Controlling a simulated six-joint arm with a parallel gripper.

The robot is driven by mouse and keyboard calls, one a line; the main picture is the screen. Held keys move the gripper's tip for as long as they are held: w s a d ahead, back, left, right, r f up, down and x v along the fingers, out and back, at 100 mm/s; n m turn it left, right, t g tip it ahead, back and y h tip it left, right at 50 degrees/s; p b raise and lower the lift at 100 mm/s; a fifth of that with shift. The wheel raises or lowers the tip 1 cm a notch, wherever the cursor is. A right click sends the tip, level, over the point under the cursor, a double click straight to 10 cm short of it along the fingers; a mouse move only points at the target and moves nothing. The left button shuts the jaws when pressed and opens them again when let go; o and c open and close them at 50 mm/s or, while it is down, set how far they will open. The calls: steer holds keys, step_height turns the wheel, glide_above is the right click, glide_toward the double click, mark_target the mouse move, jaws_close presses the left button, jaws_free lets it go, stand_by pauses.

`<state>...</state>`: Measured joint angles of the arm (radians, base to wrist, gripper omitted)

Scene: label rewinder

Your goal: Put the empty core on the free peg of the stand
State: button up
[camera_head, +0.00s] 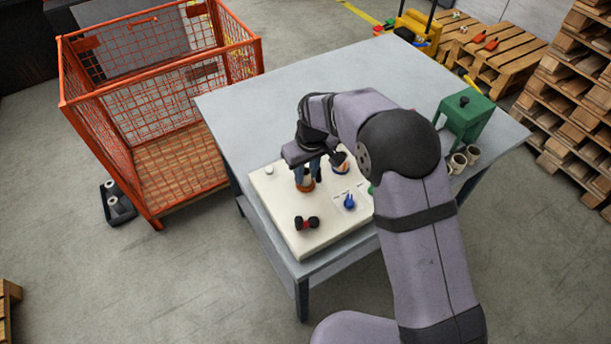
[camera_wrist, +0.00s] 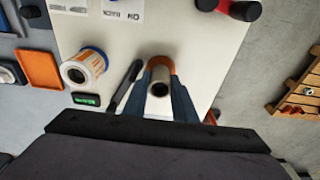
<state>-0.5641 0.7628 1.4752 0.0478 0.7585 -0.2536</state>
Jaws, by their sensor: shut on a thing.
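The empty core (camera_wrist: 160,76) is a short brown-grey tube with a dark open bore. It stands between the blue fingers of my gripper (camera_wrist: 158,95), which are shut on it. An orange hub (camera_wrist: 160,61) shows at its far side; I cannot tell whether the core is still seated on it. In the head view my gripper (camera_head: 308,172) points down over the orange hub (camera_head: 306,186) on the white rewinder (camera_head: 272,205). Two cores (camera_head: 458,162) show at the table's right side beside a green box. I cannot make out the stand or its free peg; my arm hides part of that area.
A label roll (camera_wrist: 84,67) sits on the rewinder close beside my gripper. A blue knob (camera_head: 349,202) and a red-black part (camera_head: 306,223) stick up from it. The green box (camera_head: 465,115) stands at the right. An orange tray (camera_wrist: 40,68) lies beside the rewinder. The table's back (camera_head: 300,85) is clear.

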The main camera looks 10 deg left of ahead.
steer(key=shift+r+p, duration=2.25)
steer(key=shift+r, duration=1)
steer(key=d+f+m+b, duration=0.1)
steer(key=d, duration=0.4)
steer(key=d+f+m+b, duration=0.1)
steer(key=d+m, duration=0.1)
steer(key=d, duration=0.3)
steer(key=d+f+m+b, duration=0.1)
steer(key=d+f+b, duration=0.1)
steer(key=d, duration=0.4)
steer(key=shift+s+m+h, duration=0.3)
steer(key=s+d+f+m+b, duration=0.2)
steer(key=s+d+f+b, duration=0.1)
steer(key=d, duration=0.3)
steer(key=s+d+f+m+b, duration=0.2)
steer(key=s+d+f+b, duration=0.15)
steer(key=d, duration=0.35)
step_height(320, 180, down, 13)
steer(key=b, duration=1.2)
steer(key=shift+s+f+t+h+b, duration=0.15)
steer(key=shift+s+t+h+b, duration=0.05)
steer(key=shift+t+h+b, duration=0.15)
